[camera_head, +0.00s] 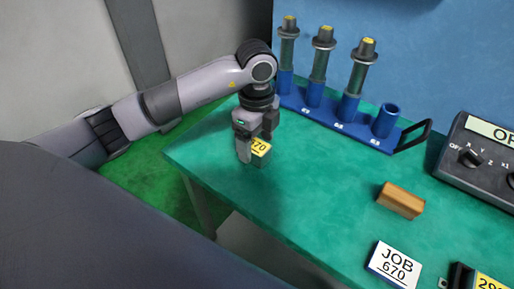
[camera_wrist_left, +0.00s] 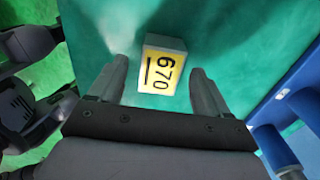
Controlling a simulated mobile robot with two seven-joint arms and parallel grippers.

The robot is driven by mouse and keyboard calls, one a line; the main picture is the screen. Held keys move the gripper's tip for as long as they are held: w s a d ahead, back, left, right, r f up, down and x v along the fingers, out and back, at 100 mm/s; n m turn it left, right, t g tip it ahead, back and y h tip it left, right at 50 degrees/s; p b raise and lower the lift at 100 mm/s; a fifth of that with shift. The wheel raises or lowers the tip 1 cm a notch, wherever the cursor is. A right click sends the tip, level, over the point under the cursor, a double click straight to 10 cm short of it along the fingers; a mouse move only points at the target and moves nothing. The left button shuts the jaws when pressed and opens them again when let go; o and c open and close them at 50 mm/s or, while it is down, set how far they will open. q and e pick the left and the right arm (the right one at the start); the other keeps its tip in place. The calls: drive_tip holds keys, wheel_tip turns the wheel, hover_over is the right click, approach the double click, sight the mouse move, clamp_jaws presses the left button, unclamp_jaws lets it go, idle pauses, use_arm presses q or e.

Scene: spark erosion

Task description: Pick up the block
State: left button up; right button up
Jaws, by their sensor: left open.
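The block (camera_head: 261,152) is small and grey with a yellow label ending in 70, standing on the green table near its left corner. In the left wrist view the block (camera_wrist_left: 164,62) shows its yellow 670 label between the two fingertips. My left gripper (camera_head: 255,150) points down over the block, its fingers apart on either side of it. The left wrist view shows the open fingers (camera_wrist_left: 160,82) with a gap on both sides of the block. One finger hides part of the block in the head view. My right gripper is not in view.
A blue rack (camera_head: 345,127) with several cylindrical holders stands behind. A tan block (camera_head: 400,200), a JOB 670 card (camera_head: 394,264) and another yellow-labelled block (camera_head: 485,282) lie to the right. A control panel (camera_head: 482,160) sits at right. The middle of the table (camera_head: 310,200) is clear.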

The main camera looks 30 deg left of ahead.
sight(257, 146)
use_arm(q)
drive_tip(key=shift+f, duration=0.95)
drive_tip(key=shift+c, duration=0.3)
drive_tip(key=shift+r, duration=0.1)
drive_tip(key=c, duration=1.3)
wheel_tip(257, 146, up, 10)
